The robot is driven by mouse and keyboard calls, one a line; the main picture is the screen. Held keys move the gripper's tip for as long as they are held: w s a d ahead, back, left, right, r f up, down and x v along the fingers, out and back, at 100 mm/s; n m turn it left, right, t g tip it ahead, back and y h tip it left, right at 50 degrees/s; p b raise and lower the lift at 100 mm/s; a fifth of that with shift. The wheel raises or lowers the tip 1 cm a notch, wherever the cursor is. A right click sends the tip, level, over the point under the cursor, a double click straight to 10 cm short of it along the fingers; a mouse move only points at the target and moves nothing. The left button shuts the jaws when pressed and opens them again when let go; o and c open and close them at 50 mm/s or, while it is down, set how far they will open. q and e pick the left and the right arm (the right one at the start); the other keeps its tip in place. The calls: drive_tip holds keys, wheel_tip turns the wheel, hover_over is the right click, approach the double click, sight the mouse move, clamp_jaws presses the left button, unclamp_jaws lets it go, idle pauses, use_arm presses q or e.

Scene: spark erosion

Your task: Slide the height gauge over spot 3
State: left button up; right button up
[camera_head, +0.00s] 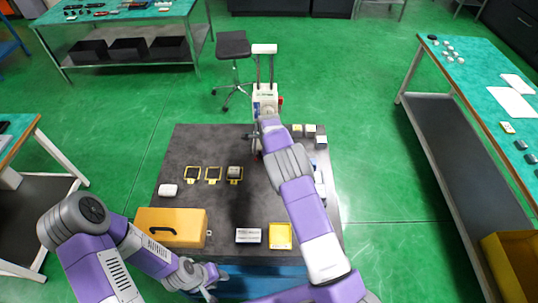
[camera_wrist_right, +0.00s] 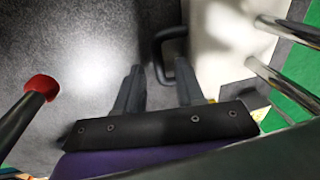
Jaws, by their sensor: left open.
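The height gauge (camera_head: 265,97) is white with two upright columns and a red knob; it stands at the far edge of the dark table, partly hidden by my right arm. In the right wrist view its pale base (camera_wrist_right: 222,42) and a dark loop handle (camera_wrist_right: 160,40) show. My right gripper (camera_wrist_right: 158,85) has its fingers apart, with the handle just beyond and between them. Yellow square outlines (camera_head: 213,175) lie in a row left of centre; the rightmost (camera_head: 235,181) has a grey block (camera_head: 234,171) on it. I cannot read their numbers. My left gripper (camera_head: 208,284) is open, low at the front edge.
An orange case (camera_head: 172,228), a white box (camera_head: 248,236) and a yellow tray (camera_head: 280,236) line the front of the table (camera_head: 200,140). A white item (camera_head: 168,190) lies at the left. Small blocks (camera_head: 310,130) sit at the back right. A red-tipped lever (camera_wrist_right: 42,87) is left of my right fingers.

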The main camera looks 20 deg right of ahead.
clamp_jaws()
idle(0.3)
drive_tip(key=a+b, duration=0.1)
drive_tip(key=a, duration=0.1)
drive_tip(key=w+a+b, duration=0.1)
drive_tip(key=a, duration=0.2)
drive_tip(key=w+a+b, duration=0.1)
drive_tip(key=a, duration=0.2)
drive_tip(key=shift+w+a, duration=0.25)
drive_tip(key=shift+d, duration=0.1)
unclamp_jaws()
